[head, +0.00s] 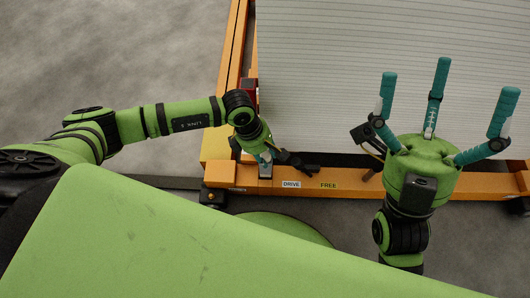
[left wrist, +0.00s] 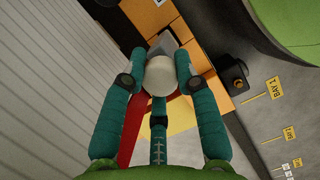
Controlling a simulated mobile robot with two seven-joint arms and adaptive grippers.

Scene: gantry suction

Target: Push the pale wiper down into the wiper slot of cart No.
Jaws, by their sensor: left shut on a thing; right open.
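The pale wiper (left wrist: 160,74) shows in the left wrist view as a whitish rounded end between my teal fingers. My left gripper (left wrist: 159,62) is shut on it. A grey block (left wrist: 170,46) lies just beyond it, against the orange frame; I cannot tell whether this is part of the wiper or of the slot. In the head view my left gripper (head: 268,157) is at the cart's near left corner, and the wiper is hidden there. The wiper slot cannot be made out. My right gripper (head: 437,105) is open and empty, its three fingers spread over the white panel.
The orange cart frame (head: 350,183) runs along the near edge, with DRIVE (head: 291,184) and FREE (head: 328,185) labels. A ribbed white panel (head: 380,50) covers the cart. A red part (head: 250,88) stands at its left. Grey floor (head: 110,45) at left is clear.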

